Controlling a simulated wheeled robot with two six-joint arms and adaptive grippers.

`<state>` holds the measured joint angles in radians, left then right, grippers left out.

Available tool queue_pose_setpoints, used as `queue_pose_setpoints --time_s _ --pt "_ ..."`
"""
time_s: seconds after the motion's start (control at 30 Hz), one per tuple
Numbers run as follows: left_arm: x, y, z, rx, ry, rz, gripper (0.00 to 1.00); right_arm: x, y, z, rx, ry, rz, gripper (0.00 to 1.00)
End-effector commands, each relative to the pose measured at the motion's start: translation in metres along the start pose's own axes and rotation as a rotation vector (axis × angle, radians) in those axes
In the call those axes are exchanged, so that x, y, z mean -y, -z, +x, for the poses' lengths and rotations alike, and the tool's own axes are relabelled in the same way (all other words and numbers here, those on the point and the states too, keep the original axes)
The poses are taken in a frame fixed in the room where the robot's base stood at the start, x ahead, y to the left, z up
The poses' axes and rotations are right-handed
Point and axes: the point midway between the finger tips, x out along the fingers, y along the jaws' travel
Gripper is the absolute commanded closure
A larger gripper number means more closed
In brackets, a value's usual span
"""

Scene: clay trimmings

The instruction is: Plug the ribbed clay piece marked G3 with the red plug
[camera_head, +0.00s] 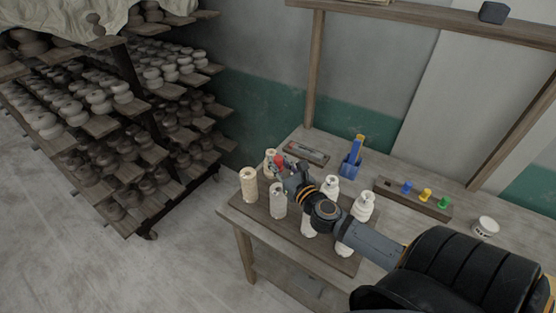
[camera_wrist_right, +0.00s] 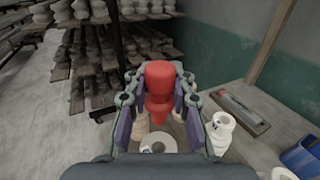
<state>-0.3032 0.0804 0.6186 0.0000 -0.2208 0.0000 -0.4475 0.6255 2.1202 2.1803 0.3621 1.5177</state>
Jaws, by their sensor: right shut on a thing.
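My right gripper (camera_head: 286,168) is shut on the red plug (camera_head: 279,160). In the right wrist view the red plug (camera_wrist_right: 159,88) is upright between the fingers, narrow end down, above a pale clay piece (camera_wrist_right: 158,145) with a round hole in its top. The plug appears clear of it. Several clay pieces stand on a dark board, among them a tan one (camera_head: 249,186) at the left, a greyish one (camera_head: 278,201) and a whiter one (camera_head: 362,206). I cannot read a G3 mark on any. My arm hides parts of some pieces. My left gripper is not in view.
A wooden holder (camera_head: 384,189) carries blue, yellow and green plugs at the right. A blue container (camera_head: 350,168), a tray with a tool (camera_head: 306,152) and a white jar (camera_head: 485,227) stand on the table. A rack of pots (camera_head: 102,126) fills the left; floor between is free.

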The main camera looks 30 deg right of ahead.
Motion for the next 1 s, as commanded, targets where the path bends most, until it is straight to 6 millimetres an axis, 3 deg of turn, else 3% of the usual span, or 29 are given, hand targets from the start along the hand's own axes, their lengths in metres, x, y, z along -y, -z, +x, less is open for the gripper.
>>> queue_pose_setpoints --time_s 0.13,0.4,1.0 --pt "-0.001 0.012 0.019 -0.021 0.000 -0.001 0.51 0.000 0.024 0.000 -0.001 0.002 0.000 1.00" --pt "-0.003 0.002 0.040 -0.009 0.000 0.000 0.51 0.000 0.050 0.000 0.000 0.000 0.001 1.00" --pt "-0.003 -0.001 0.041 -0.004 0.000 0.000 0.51 0.000 0.052 0.000 0.000 0.000 0.000 1.00"
